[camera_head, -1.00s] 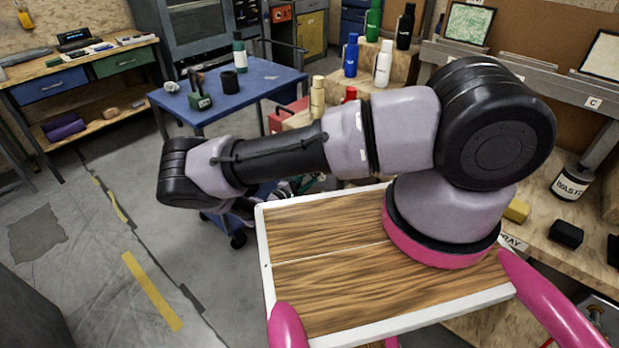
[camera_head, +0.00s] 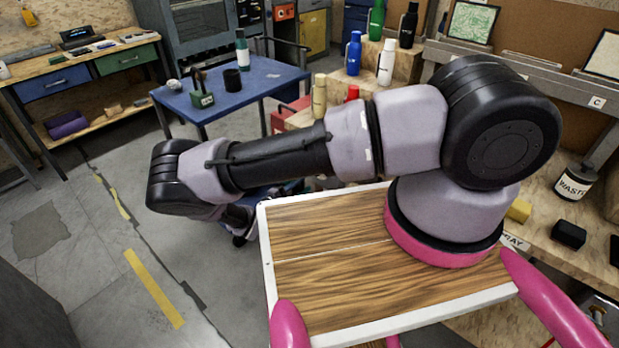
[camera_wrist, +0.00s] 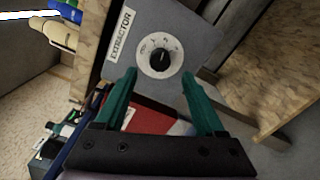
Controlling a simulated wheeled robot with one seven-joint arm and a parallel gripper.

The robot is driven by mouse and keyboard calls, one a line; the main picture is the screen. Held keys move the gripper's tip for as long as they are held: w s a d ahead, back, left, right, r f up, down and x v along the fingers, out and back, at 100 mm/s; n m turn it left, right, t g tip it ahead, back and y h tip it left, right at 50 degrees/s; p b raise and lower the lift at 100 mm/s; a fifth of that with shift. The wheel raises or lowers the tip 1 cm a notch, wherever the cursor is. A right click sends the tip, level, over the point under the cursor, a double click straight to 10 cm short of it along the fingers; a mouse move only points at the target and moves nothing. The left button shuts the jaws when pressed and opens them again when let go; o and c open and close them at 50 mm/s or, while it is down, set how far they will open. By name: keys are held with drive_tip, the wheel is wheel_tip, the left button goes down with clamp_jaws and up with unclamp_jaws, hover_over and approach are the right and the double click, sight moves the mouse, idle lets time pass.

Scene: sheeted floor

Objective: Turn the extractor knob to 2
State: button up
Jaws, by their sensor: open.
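The extractor knob (camera_wrist: 161,60) is a small black knob on a round white dial. The dial is set in a grey panel (camera_wrist: 190,28) with a white label (camera_wrist: 122,35) reading EXTRACTOR, tilted in the wrist view. The knob's pointer and the dial's numbers are too small to read. My gripper (camera_wrist: 160,98) has two green fingers, open and empty, one on each side below the dial in the picture. The knob appears between and beyond the fingertips, apart from them. In the head view the knob is not visible and my arm hides the gripper.
A red box (camera_wrist: 150,121) shows between the fingers. Wooden boards (camera_wrist: 275,75) flank the panel on the right. Bare floor (camera_head: 90,270) lies to the left.

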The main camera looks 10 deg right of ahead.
drive_tip(key=v, duration=0.5)
drive_tip(key=shift+s+a, duration=0.3)
drive_tip(key=d+r+m+g+y, duration=0.3)
drive_tip(key=r+m+g+y, duration=0.3)
drive_tip(key=r, duration=1.4)
drive_tip(key=d+r+m+g+y, duration=0.3)
drive_tip(key=r+m+g+y, duration=0.25)
drive_tip(key=r, duration=1.45)
drive_tip(key=s+d+r+m+t+y, duration=0.2)
drive_tip(key=s+d+r+t, duration=0.2)
drive_tip(key=s+r, duration=0.3)
drive_tip(key=s+d+r+m+t+y, duration=0.2)
drive_tip(key=s+r, duration=0.6)
drive_tip(key=r, duration=0.6)
drive_tip(key=d+t+y, duration=0.1)
drive_tip(key=d+t, duration=0.1)
drive_tip(key=d, duration=0.1)
drive_tip(key=shift+s+d+r, duration=0.15)
drive_tip(key=shift+s, duration=0.15)
